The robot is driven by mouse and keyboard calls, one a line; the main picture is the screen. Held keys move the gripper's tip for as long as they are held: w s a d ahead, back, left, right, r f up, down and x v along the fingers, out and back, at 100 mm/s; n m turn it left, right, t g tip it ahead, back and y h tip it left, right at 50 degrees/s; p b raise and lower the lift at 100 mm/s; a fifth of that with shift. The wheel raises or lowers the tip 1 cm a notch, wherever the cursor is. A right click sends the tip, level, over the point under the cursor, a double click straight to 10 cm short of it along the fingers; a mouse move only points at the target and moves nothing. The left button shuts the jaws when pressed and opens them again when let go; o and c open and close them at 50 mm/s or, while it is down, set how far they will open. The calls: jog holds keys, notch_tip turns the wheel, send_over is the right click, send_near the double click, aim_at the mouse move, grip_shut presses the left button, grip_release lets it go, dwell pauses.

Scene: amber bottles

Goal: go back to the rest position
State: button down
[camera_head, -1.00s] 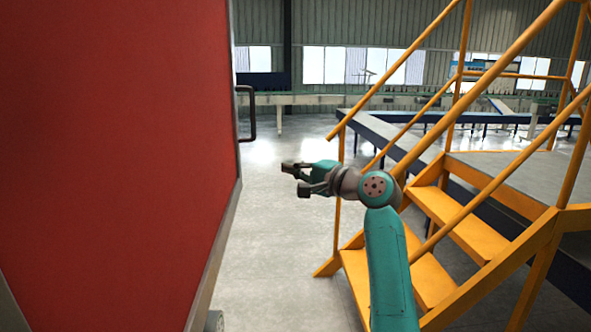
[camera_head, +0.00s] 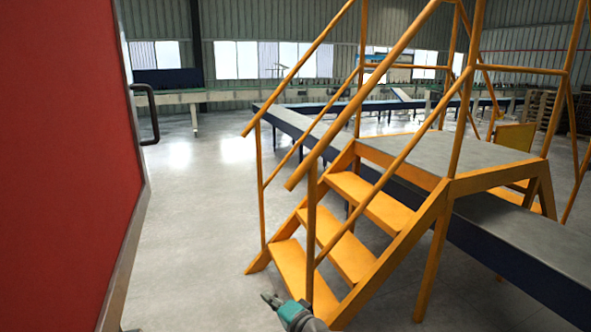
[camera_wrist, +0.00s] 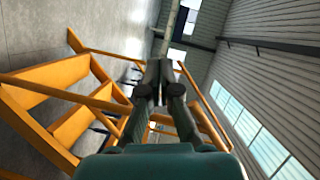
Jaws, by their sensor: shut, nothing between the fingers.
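My gripper (camera_head: 270,300) shows at the bottom of the head view, in front of the foot of the orange stairs, with only its teal and grey end in the picture. It points up and to the left. In the wrist view my gripper (camera_wrist: 161,92) has its two dark fingers close together above the teal body. The fingers are shut and nothing is held. The rest of my arm is below the edge of the head view. No bottles are in sight.
Orange stairs (camera_head: 345,245) with railings and a grey platform (camera_head: 440,158) stand at centre right. They also fill the left of the wrist view (camera_wrist: 70,125). A red panel (camera_head: 65,170) with a dark handle stands at left. Grey floor (camera_head: 195,240) lies clear between them.

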jog(key=s+d+f+t+h, duration=0.1)
jog(key=s+d+f+h, duration=0.1)
jog(key=s+d+f, duration=0.55)
jog(key=s+d+f+n+h, duration=0.1)
jog(key=s+d+f+h, duration=0.3)
jog(key=s, duration=0.7)
jog(key=s+d+f+t+h, duration=0.1)
jog(key=s+d+f, duration=0.55)
jog(key=s, duration=0.25)
jog(key=s+d+r+n+h, duration=0.1)
jog(key=s+r, duration=0.3)
jog(key=s, duration=0.6)
jog(key=s+d+r+n+h, duration=0.1)
jog(key=s+d+r+n, duration=0.2)
jog(key=s, duration=0.7)
jog(key=s+d+r+n+h, duration=0.1)
jog(key=s+d+r+n, duration=0.1)
jog(key=s, duration=0.8)
notch_tip(320, 180, up, 3)
jog(key=shift+s+d+f+h, duration=0.2)
jog(key=shift+s+d+h, duration=0.1)
jog(key=shift+d, duration=0.3)
